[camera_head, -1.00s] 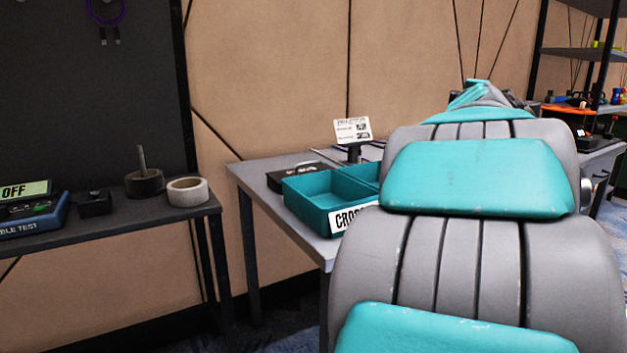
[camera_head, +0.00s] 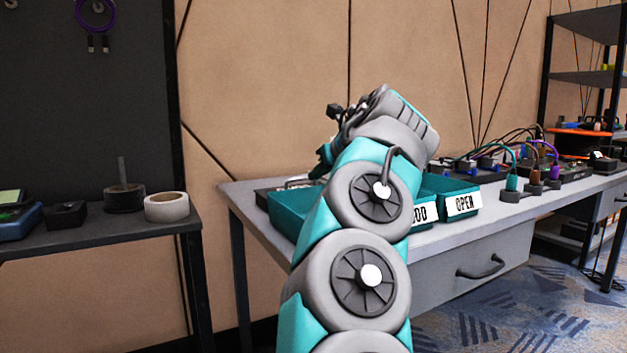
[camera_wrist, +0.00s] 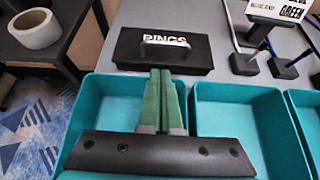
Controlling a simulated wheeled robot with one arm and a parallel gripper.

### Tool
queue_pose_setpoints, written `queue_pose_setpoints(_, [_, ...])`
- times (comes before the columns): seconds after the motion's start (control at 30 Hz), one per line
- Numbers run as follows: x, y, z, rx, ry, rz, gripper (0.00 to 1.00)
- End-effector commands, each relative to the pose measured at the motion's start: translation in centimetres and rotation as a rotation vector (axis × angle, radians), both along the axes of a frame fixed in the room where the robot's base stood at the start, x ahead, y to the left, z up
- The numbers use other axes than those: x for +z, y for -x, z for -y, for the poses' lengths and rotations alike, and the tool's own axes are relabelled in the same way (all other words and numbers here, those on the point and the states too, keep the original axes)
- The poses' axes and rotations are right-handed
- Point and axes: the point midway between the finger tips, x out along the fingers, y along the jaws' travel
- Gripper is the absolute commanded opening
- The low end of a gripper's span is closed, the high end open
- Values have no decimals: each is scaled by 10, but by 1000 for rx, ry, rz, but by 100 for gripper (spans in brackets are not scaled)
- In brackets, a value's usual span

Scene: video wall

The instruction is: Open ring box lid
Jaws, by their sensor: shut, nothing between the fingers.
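The ring box is black with a silver handle and the word RINGS on its lid; it lies flat on the grey table behind the teal bins in the wrist view (camera_wrist: 135,52). Its lid looks closed. In the head view only a dark edge of the ring box (camera_head: 268,190) shows at the table's far left, mostly behind my arm and a bin. My gripper (camera_wrist: 160,72) has its green fingers pressed together with nothing between them, above the bins and pointing at the box's near side. In the head view my gripper (camera_head: 322,160) hangs above the left bin. Contact with the box cannot be told.
Teal bins (camera_head: 460,185) stand along the table's front, some labelled. A sign (camera_wrist: 280,10) and small dark blocks stand right of the box. Cables and connectors (camera_head: 535,178) fill the right of the table. A side table at left holds a white tape roll (camera_head: 167,207).

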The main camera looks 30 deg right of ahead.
Motion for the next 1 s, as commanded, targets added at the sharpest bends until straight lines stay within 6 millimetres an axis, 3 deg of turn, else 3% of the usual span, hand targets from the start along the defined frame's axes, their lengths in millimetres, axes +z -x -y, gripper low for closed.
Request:
queue_pose_setpoints(0.3, [-29,-48,-2,2,-2,0,0])
queue_pose_setpoints(0.5, [-38,-68,-3,0,1,5,0])
queue_pose_setpoints(1.0, [-44,-76,-3,-2,-2,5,0])
